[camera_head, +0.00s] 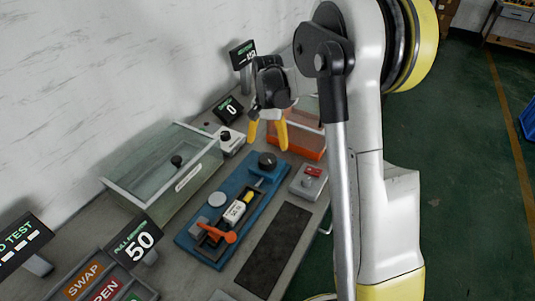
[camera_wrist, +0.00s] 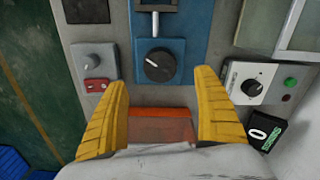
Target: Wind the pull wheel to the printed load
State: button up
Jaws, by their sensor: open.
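A blue fixture (camera_head: 190,243) lies on the bench with a black round knob (camera_head: 267,160) at its far end, probably the pull wheel. The knob also shows in the wrist view (camera_wrist: 159,65), with a white pointer line on its face. A white block (camera_head: 235,212) with a yellow piece and an orange lever (camera_head: 218,233) sit along the fixture. A sign (camera_head: 138,242) reads 50 under small text, partly "PULL". A small display (camera_head: 230,109) reads 0. My gripper (camera_head: 268,132) is open and empty, above the bench; in the wrist view its fingertips (camera_wrist: 163,82) frame the knob, apart from it.
A white box with a dial (camera_wrist: 252,82) stands on one side of the knob and a grey box with a red label (camera_head: 308,182) on the other. An orange bin (camera_head: 310,143) lies beyond the fixture. A clear-lidded case (camera_head: 160,175) stands left. A dark mat (camera_head: 274,250) is bare.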

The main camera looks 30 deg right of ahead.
aim_at(267, 159)
jog(key=shift+r, duration=2.05)
jog(key=s+a+r+n+t, duration=0.35)
jog(key=s+a+r, duration=0.35)
jog(key=s+r, duration=0.3)
jog(key=s+a+n+t, duration=0.2)
jog(key=s, duration=0.5)
jog(key=s+a+f+n+t, duration=0.1)
jog(key=s+a+n, duration=0.2)
jog(key=s, duration=0.3)
jog(key=shift+s+f+t, duration=0.25)
jog(key=shift+s+t, duration=0.1)
jog(key=shift+w+a, duration=0.1)
dwell(1.3)
